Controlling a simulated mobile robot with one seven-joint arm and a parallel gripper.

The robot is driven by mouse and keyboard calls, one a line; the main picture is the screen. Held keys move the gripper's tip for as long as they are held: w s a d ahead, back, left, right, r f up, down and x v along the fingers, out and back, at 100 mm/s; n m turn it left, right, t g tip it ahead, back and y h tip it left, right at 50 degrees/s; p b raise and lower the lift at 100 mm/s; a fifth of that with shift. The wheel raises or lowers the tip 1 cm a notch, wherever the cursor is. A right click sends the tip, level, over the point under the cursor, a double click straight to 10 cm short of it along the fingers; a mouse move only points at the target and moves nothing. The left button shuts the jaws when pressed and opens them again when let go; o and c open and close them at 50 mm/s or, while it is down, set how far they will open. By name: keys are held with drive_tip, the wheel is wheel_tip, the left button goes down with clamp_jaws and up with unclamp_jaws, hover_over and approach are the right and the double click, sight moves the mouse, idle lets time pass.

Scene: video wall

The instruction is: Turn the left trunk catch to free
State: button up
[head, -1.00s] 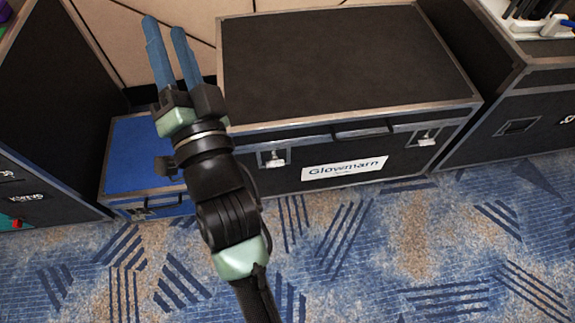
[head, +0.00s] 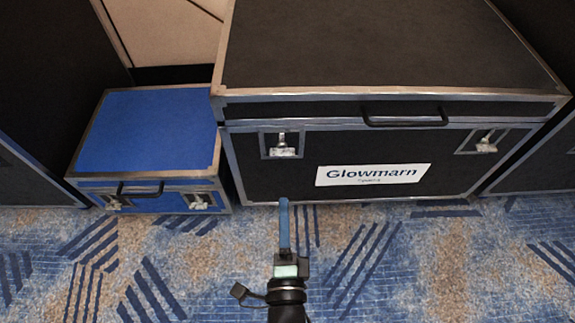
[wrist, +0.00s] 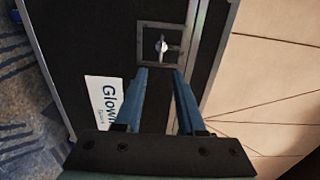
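The black trunk (head: 245,175) with metal edges and a "Glowmarn" label (head: 372,175) stands on the carpet. Its left catch (head: 283,148) is a silver piece in a square recessed plate on the front, left of the label. In the wrist view the left catch (wrist: 162,46) lies just beyond the fingertips, between their lines. Whether it is latched is unclear. My gripper (wrist: 161,72) is open and empty, apart from the catch. In the head view my gripper (head: 284,203) is below the left catch, its fingers overlapping one another.
The trunk's right catch (head: 487,142) and black handle (head: 405,121) are on the same front. A smaller blue case (head: 145,130) with its own handle and catches stands close on the left. Dark cases flank both sides. The patterned carpet (head: 420,260) in front is clear.

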sight(282, 151)
drive_tip(key=w+b, duration=0.3)
drive_tip(key=w, duration=0.9)
drive_tip(key=shift+w+b, duration=0.3)
drive_tip(key=shift+b, duration=0.1)
drive_tip(key=shift+r, duration=0.1)
clamp_jaws()
